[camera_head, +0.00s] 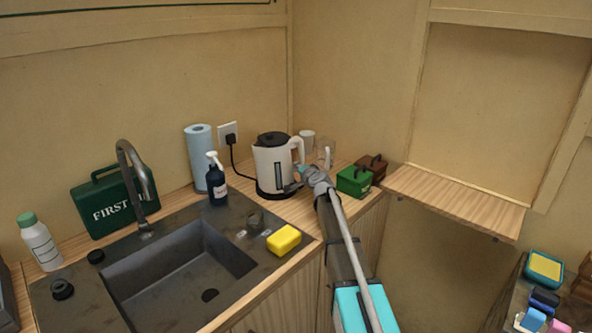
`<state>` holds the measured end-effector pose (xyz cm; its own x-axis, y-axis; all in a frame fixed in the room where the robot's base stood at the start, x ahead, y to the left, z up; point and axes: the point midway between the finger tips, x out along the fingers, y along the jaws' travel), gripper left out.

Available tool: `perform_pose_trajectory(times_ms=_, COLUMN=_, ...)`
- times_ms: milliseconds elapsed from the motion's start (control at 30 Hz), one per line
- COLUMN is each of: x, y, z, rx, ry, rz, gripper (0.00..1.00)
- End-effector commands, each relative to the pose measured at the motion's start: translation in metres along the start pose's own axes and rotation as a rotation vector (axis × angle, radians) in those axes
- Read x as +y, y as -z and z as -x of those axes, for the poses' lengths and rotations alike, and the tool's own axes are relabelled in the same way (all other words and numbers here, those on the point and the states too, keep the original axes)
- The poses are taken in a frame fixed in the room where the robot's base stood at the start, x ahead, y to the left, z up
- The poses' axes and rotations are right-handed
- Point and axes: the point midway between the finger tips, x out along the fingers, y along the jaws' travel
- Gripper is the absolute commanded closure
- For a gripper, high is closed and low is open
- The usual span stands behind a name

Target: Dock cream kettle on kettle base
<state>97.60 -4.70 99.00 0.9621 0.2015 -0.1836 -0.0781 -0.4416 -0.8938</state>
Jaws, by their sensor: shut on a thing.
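The cream kettle (270,163) stands upright on the counter at the back corner, with a black lid and a dark water window. Its cream handle is on the right side. The black kettle base (263,194) shows as a dark rim directly under the kettle. No clear gap shows between them, but I cannot tell whether the kettle is fully seated. My gripper (297,184) is at the kettle's lower right, by the handle, and is shut on the kettle. Its fingertips are small and partly hidden in this view.
A black cord runs from the base to a wall socket (228,133). A dark spray bottle (217,184) and blue paper roll (202,158) stand to the left. A white cup (307,140), a glass (326,153) and a green box (354,181) are close on the right.

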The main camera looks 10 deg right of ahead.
Motion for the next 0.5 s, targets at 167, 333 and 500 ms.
perform_pose_trajectory(times_ms=167, x=0.0019, y=-0.0007, z=-0.0003, rx=0.001, ry=0.001, rz=-0.003, gripper=1.0)
perform_pose_trajectory(times_ms=333, x=0.004, y=-0.0016, z=-0.0008, rx=0.001, ry=0.001, rz=-0.003, gripper=1.0)
perform_pose_trajectory(times_ms=500, x=0.006, y=-0.0026, z=-0.0012, rx=0.001, ry=0.001, rz=-0.003, gripper=1.0)
